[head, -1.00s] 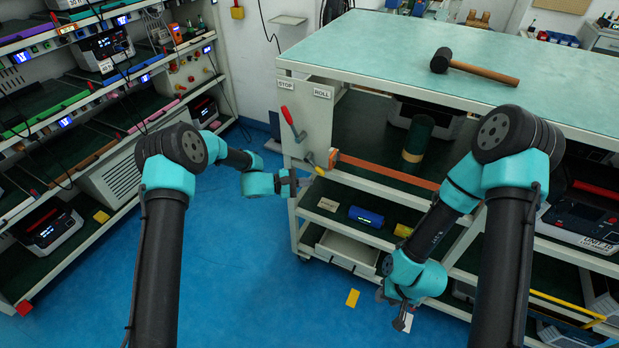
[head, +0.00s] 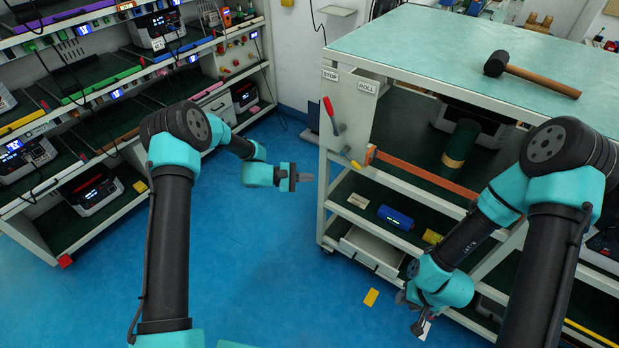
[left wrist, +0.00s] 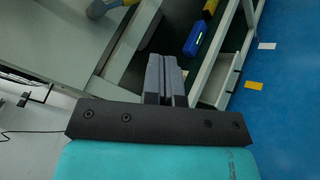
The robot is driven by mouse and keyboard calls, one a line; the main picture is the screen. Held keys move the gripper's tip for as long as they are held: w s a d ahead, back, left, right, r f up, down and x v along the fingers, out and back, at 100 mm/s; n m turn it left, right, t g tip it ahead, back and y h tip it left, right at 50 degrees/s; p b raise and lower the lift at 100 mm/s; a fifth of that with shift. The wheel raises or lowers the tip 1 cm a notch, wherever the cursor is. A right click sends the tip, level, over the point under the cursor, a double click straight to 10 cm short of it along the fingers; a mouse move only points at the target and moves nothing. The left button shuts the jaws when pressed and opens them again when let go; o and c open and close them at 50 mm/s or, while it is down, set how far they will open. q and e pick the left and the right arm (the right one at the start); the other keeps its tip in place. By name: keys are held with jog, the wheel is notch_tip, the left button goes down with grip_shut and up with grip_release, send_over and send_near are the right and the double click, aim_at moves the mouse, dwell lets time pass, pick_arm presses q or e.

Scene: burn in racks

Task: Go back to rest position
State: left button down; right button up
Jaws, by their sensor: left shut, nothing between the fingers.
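My left gripper (head: 303,177) is shut and empty. In the head view it shows against blue floor, just left of the cart's (head: 345,115) front corner. In the left wrist view its two grey fingers (left wrist: 166,76) lie together, with the cart behind them. My right gripper (head: 419,322) hangs low in front of the cart's lower shelves. Its fingers are small and dark there, and I cannot tell whether they are open. A white card (head: 425,329) shows at its fingertips; whether it touches them is unclear.
The cart carries a mallet (head: 530,74) on top, a red-handled lever (head: 332,115) on its side and a blue box (head: 395,218) on a shelf. A rack (head: 100,209) of devices stands left. A yellow card (head: 371,297) lies on the floor.

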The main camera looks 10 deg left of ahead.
pick_arm(q)
jog(key=shift+s, duration=0.1)
jog(key=s+a+f+m+g+y, duration=0.1)
jog(key=s+f+g+y, duration=0.15)
jog(key=s+f, duration=0.4)
jog(key=s+a+f+g+y, duration=0.2)
jog(key=s+f+y, duration=0.25)
jog(key=s, duration=0.35)
jog(key=s+a+f+m+t+y, duration=0.1)
jog(key=s+a+m+y, duration=0.1)
jog(key=s, duration=0.6)
jog(key=s+a+f+m+t+y, duration=0.1)
jog(key=s+a+m+y, duration=0.2)
jog(key=s+a+m, duration=0.2)
jog(key=s, duration=0.3)
jog(key=shift+s+f+m+y, duration=0.2)
jog(key=shift+f+m+y, duration=0.1)
jog(key=shift+m, duration=0.1)
pick_arm(e)
jog(key=shift+w, duration=0.1)
